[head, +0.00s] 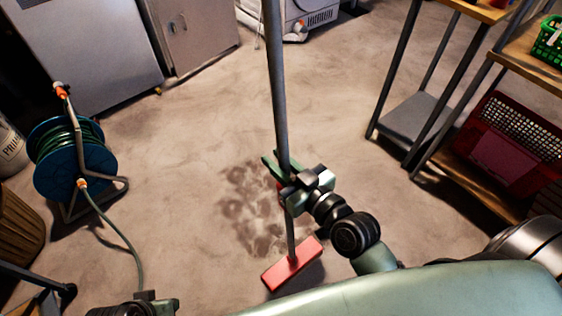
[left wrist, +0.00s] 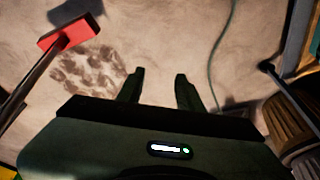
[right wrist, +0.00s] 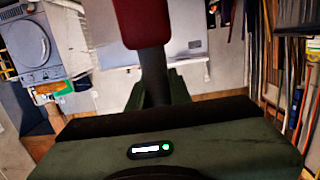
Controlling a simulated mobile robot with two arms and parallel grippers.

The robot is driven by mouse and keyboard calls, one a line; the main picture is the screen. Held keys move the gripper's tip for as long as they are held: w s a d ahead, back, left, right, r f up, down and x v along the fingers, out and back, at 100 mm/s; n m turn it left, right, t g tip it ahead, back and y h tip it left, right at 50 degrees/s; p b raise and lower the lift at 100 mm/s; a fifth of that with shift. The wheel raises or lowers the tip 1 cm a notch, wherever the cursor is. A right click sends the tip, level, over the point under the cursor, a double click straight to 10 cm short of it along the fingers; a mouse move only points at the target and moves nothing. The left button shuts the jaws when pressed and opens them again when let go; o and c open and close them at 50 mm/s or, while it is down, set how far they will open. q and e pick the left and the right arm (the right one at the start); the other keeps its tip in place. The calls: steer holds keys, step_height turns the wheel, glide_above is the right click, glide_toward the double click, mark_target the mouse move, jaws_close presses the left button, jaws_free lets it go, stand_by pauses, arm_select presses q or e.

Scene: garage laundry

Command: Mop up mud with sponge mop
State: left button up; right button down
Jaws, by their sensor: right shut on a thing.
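The sponge mop has a long grey handle (head: 273,90) and a red head (head: 292,264). My right gripper (head: 284,178) is shut on the handle low down, a little above the red head; the right wrist view also shows the handle (right wrist: 153,75) between its fingers. The mop stands nearly upright. The mud (head: 250,215) is a patch of dark brown smudges on the floor, beside and behind the mop head. In the left wrist view the mud (left wrist: 90,75) lies beyond my left gripper (left wrist: 160,75), which is open and empty. I cannot tell whether the mop head touches the floor.
A blue hose reel (head: 75,160) stands on the left, its green hose (head: 115,230) running forward across the floor. Grey cabinets (head: 85,50) stand at the back. A shelf unit with a red crate (head: 515,140) stands on the right. The floor around the mud is clear.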

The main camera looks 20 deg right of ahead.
arm_select(q)
steer(key=shift+w+a+r, duration=0.1)
steer(key=shift+r, duration=0.35)
arm_select(e)
steer(key=shift+w+f, duration=0.2)
steer(key=shift+f, duration=0.05)
